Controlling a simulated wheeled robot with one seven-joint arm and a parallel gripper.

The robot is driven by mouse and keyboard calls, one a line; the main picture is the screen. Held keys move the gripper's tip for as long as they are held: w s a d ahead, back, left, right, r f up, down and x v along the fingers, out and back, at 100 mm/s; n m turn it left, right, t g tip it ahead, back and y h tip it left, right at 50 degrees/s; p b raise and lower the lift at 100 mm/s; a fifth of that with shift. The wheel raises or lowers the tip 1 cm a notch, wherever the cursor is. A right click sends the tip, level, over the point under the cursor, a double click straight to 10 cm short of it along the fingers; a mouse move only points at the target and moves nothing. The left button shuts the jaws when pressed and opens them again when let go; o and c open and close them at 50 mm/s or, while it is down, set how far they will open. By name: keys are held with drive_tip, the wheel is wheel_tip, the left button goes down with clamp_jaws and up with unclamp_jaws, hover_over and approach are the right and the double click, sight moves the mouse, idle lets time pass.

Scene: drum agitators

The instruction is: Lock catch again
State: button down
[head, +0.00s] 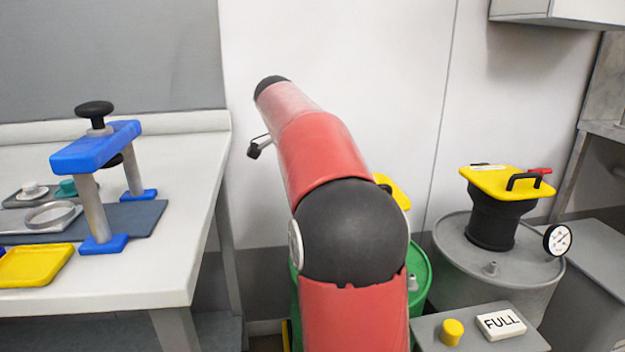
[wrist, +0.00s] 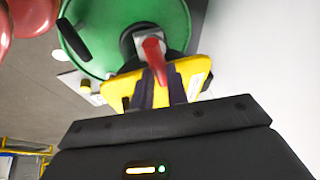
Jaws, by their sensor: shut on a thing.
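In the wrist view, a red catch lever (wrist: 153,50) shows at a yellow plate (wrist: 203,68) on top of a green drum (wrist: 100,28). My gripper (wrist: 158,76) has its dark fingers close together on the red lever, over the plate. The fingers hide part of the lever and plate, so how far the catch is turned cannot be told. In the head view, my red and black arm covers most of the green drum (head: 418,285) and its yellow plate (head: 397,194). My gripper is hidden there.
A grey drum (head: 475,262) stands to the right with a yellow-topped black agitator (head: 505,182) and a gauge (head: 558,239). A grey box (head: 430,328) with a yellow knob and a FULL sign (head: 501,323) is in front. A white bench (head: 180,225) holds a blue press (head: 95,150) at left.

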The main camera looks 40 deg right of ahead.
drive_tip(key=shift+m+g, duration=0.3)
drive_tip(key=shift+m, duration=0.5)
drive_tip(key=c, duration=1.7)
unclamp_jaws()
drive_tip(key=v, duration=0.7)
drive_tip(key=shift+w+a+r, duration=0.1)
drive_tip(key=shift+a+r, duration=0.05)
drive_tip(key=shift+r, duration=0.2)
